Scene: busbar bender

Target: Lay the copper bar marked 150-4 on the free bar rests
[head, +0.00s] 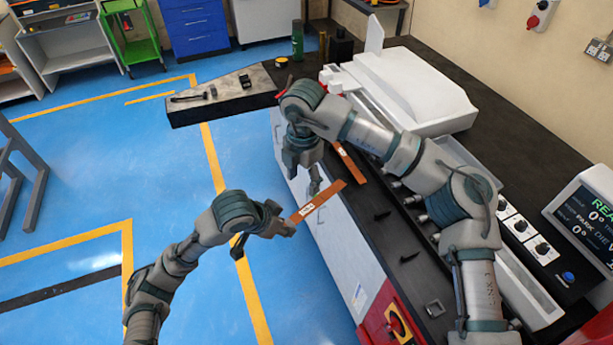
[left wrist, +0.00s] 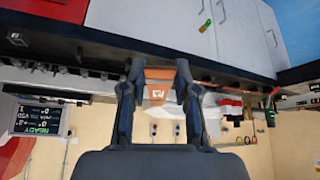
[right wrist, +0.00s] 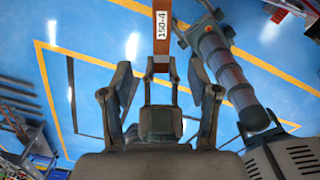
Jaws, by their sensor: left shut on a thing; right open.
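The copper bar marked 150-4 (right wrist: 162,45) shows its label in the right wrist view. In the head view this bar (head: 328,195) is held at its label end by my left gripper (head: 287,229), beside the bench front. In the left wrist view the bar (left wrist: 159,74) sits between the shut left fingers (left wrist: 158,90). My right gripper (head: 314,183) points down, open, near the bar's far end; in its wrist view the bar's end shows between the open fingers (right wrist: 160,95). I cannot tell whether they touch it. Two dark bar rests (head: 383,214) (head: 409,257) stand empty on the bench.
Another labelled copper bar (head: 349,162) lies on the dark bench (head: 365,205), partly hidden by my right arm. The white machine (head: 400,90) stands behind. A side table (head: 222,108) holds small tools. A red panel (head: 392,322) is at the near bench end.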

